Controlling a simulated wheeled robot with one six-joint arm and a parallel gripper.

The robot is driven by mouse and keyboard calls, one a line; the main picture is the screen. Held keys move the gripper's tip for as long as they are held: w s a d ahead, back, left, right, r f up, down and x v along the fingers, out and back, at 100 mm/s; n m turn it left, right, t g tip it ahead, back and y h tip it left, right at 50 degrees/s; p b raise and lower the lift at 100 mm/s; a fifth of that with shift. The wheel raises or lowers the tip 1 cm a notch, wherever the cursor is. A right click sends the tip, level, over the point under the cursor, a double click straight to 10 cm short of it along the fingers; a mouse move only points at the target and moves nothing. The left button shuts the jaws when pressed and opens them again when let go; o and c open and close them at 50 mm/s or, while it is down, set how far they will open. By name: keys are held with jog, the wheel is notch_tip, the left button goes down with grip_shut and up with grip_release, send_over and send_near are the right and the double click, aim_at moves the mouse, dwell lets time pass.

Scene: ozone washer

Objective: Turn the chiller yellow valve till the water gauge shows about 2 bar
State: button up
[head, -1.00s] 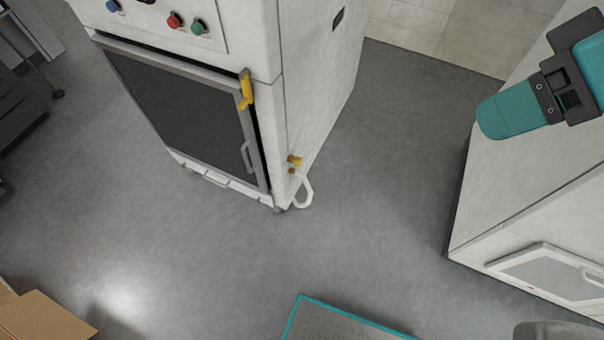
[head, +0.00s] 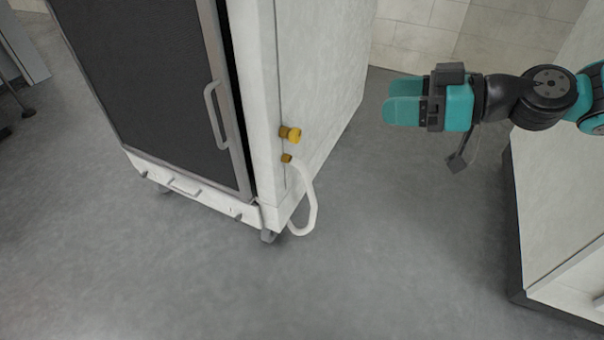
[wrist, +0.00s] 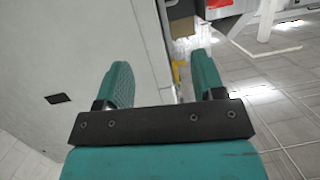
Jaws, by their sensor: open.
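A small yellow valve knob (head: 291,134) sticks out low on the right side of the white cabinet (head: 258,90). Below it a brass fitting (head: 287,158) carries a white hose (head: 309,205) that curves down. My gripper (head: 386,102), with teal fingers, is open and empty to the right of the knob and a little higher in the head view, clearly apart from it. In the wrist view its two fingers (wrist: 162,82) stand apart, with the white cabinet side to the left and a yellow part (wrist: 176,70) beyond. No water gauge can be made out.
A dark door with a grey handle (head: 216,115) fills the cabinet front. A second white unit (head: 560,200) stands at the right, close to my arm. Grey floor (head: 390,260) lies open between and in front of them.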

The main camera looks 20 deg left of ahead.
jog(key=w+f+t+y+b, duration=0.1)
jog(key=w+f+y+b, duration=0.3)
jog(key=f+b, duration=1)
jog(key=h+p, duration=0.1)
jog(key=p, duration=1.6)
send_near(299, 136)
jog(key=shift+n, duration=0.4)
jog(key=a+b, duration=0.4)
jog(key=a, duration=0.4)
jog(key=shift+w+f, duration=0.1)
jog(key=shift+w, duration=0.1)
jog(key=shift+a+t, duration=0.3)
jog(key=shift+a, duration=0.3)
jog(key=c, duration=0.9)
